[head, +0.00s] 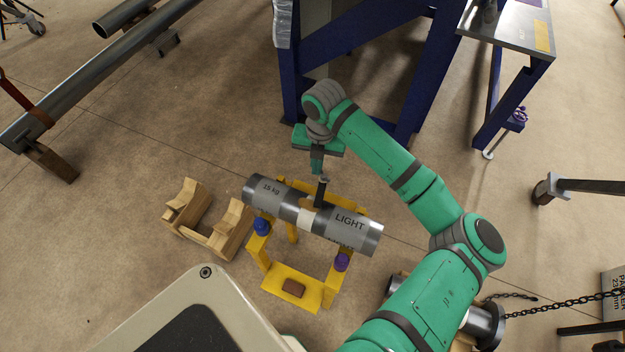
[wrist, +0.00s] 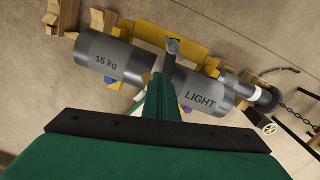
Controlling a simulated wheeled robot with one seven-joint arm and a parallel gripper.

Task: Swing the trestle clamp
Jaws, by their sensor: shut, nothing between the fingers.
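A yellow trestle (head: 290,287) stands on the floor, with a grey pipe (head: 345,224) marked "15 kg" and "LIGHT" lying across its top. A dark upright clamp arm (head: 321,192) rises at the middle of the pipe, beside a pale band (head: 307,218) around it. My gripper (head: 317,172) is shut and empty, pointing down just above the clamp arm. In the wrist view the green fingers (wrist: 162,85) lie across the middle of the pipe (wrist: 110,60), close to a grey clamp end (wrist: 173,46). I cannot tell whether they touch it.
A wooden cradle (head: 208,222) stands left of the trestle. A blue steel frame (head: 375,70) rises behind my gripper. A chain (head: 560,304) and a flanged pipe (head: 488,322) lie to the right. A long pipe (head: 100,75) lies on supports at upper left, with clear floor before it.

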